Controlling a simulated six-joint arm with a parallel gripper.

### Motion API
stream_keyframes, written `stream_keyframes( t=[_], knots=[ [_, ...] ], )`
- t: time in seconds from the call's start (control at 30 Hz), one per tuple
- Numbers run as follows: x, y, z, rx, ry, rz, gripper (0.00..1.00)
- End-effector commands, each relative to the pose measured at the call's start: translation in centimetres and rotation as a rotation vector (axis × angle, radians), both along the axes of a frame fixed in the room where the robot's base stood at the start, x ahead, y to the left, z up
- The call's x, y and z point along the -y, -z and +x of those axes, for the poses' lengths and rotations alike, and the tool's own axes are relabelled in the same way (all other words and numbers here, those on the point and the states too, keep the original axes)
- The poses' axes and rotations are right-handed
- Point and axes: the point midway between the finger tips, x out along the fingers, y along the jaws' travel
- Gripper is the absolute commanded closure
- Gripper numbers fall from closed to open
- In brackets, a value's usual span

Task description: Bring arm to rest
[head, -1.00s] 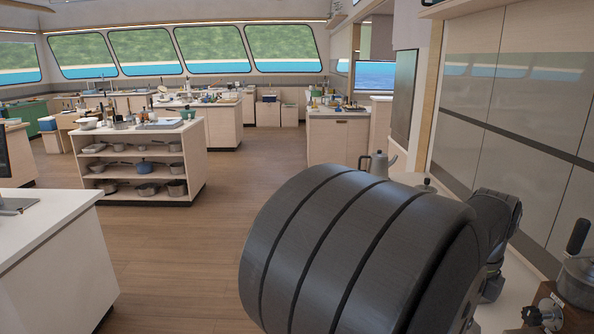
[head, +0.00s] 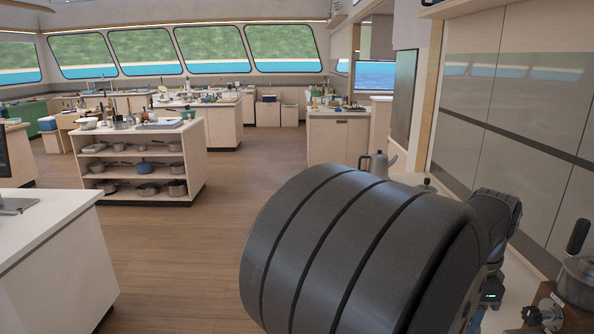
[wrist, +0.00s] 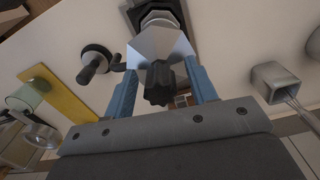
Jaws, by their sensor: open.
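My gripper (wrist: 161,68) shows in the wrist view, its two blue fingers apart. A black lobed knob (wrist: 158,85) on a silver faceted part shows in the gap between the fingers; I cannot tell how far below them it is, and nothing appears clamped. In the head view my own large dark arm link fills the lower right and the gripper itself is not visible.
In the head view, a kettle (head: 377,165) and a pot (head: 577,281) stand on the right counter.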

Motion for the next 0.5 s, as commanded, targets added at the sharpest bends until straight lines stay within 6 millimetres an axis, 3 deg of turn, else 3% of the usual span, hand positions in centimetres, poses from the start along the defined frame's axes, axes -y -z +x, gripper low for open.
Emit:
stream_keyframes(
  t=[0.13,0.5],
  knots=[
    [0.0,-0.5,0.0,0.002,-0.104,-0.002,0.48],
    [0.1,-8.2,0.1,0.003,-0.101,-0.003,0.48]
  ],
)
